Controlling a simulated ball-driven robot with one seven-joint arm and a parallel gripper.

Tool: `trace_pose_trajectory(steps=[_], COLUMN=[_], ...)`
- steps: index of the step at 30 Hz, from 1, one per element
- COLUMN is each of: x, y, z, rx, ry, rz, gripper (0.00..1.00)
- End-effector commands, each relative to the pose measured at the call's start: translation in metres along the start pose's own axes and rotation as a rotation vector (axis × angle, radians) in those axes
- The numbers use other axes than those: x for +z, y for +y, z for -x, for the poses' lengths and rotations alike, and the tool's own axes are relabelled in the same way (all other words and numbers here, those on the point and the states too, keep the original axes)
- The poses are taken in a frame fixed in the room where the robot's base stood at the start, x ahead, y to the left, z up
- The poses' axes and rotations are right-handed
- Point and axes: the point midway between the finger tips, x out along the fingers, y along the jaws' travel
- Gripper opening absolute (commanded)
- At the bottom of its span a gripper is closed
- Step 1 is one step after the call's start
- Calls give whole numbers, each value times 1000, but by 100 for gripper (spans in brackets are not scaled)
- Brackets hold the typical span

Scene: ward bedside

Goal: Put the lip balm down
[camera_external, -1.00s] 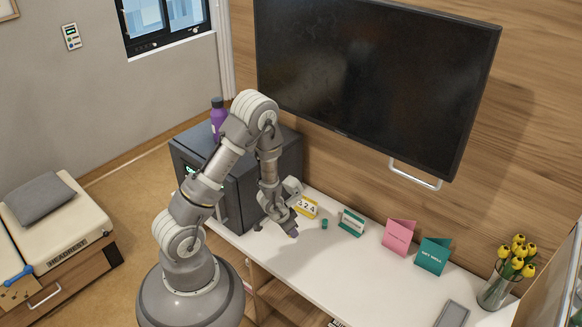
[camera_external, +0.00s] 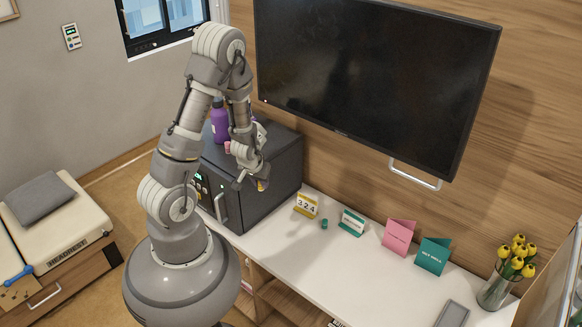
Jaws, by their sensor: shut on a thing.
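My gripper (camera_external: 252,181) is raised in front of the dark cabinet, above the left end of the white desk. It is shut on a small yellowish thing (camera_external: 262,185), which I take to be the lip balm. The thing is held clear of the desk and is too small to read in detail. The jaws and part of the arm hide some of the cabinet behind them.
The dark cabinet (camera_external: 275,190) carries a purple bottle (camera_external: 219,122) and a small pink thing (camera_external: 228,147). On the white desk (camera_external: 295,252) stand a yellow calendar (camera_external: 306,205), a small teal item (camera_external: 324,224), cards (camera_external: 398,236) and tulips (camera_external: 510,260).

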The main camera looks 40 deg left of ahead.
Motion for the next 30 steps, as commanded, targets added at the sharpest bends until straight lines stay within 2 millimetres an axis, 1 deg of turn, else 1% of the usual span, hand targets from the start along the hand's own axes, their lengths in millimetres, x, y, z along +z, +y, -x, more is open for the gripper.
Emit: trace_pose_trajectory(steps=[1,5,6,8,9,11,12,15,18,20,21,23,24,26,29,30], x=[-25,-80,-99,-128,-146,-173,-190,-227,-258,-274,-283,-295,-299,-301,-293,-288], y=[-12,-46,-58,-76,-89,-108,-121,-151,-178,-195,-206,-225,-237,-252,-273,-281], z=[34,79,93,113,126,143,153,174,190,198,201,203,201,193,172,162], rx=[-24,-96,-119,-153,-175,-204,-223,-258,-281,-288,-291,-291,-288,-277,-252,-240], ry=[4,2,4,4,5,5,6,7,6,6,4,2,-2,-4,-11,-11], rz=[56,239,299,385,438,508,549,627,677,695,703,703,694,670,611,582], gripper=[0,0,0,0,0,0,0,0,0,0,0,0,0,0,0,0])
